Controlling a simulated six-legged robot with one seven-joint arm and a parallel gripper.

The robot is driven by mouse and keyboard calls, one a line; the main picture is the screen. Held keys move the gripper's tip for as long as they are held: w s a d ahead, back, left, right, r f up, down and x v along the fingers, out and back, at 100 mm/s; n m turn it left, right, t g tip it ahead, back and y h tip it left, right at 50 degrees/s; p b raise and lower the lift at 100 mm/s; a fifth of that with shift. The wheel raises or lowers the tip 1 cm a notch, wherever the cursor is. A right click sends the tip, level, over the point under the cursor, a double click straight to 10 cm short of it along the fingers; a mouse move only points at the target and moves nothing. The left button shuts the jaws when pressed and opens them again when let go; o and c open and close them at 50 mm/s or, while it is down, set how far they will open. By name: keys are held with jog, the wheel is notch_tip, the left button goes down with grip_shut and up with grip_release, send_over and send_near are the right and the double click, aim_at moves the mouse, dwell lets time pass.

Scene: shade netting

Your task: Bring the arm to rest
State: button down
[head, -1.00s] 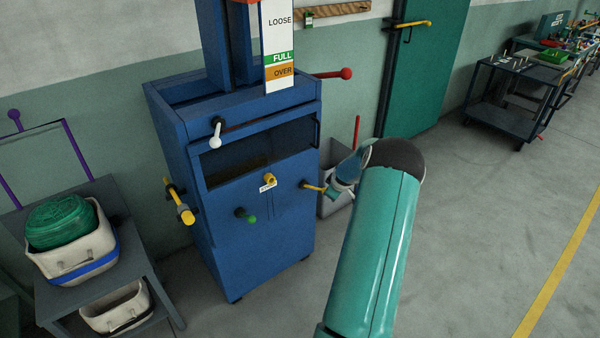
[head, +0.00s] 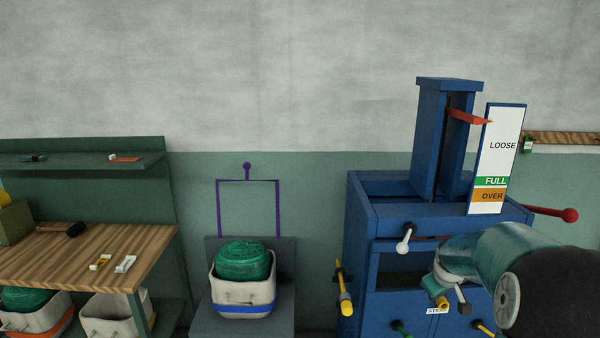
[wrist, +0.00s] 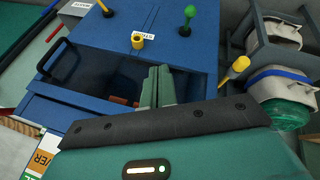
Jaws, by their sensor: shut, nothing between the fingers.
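My teal arm (head: 520,255) reaches in from the right edge of the head view, in front of the blue press (head: 375,225), with a dark rounded joint nearest the camera. It hides part of the press front. In the wrist view my gripper (wrist: 160,72) has its two pale green fingers side by side, shut and empty. They point toward the dark opening in the blue press front (wrist: 85,30). I cannot tell whether they touch it.
A grey stand holds a white basket (head: 243,293) of green netting left of the press. A wooden-topped bench (head: 70,262) stands farther left. A yellow handle (head: 345,300), white lever (head: 405,240) and red-knobbed lever (head: 560,214) stick out from the press.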

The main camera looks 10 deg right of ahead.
jog(key=s+a+r, duration=0.3)
jog(key=a+r, duration=0.2)
jog(key=a, duration=0.5)
jog(key=s+a+r, duration=0.4)
jog(key=a+r, duration=0.1)
jog(key=a, duration=0.5)
jog(key=s+a+m+y, duration=0.1)
jog(key=s+a+y, duration=0.2)
jog(key=s+a, duration=1)
jog(key=s+r, duration=0.1)
jog(key=s, duration=0.1)
jog(key=shift+s+a+t+y, duration=0.3)
jog(key=shift+a+t, duration=0.1)
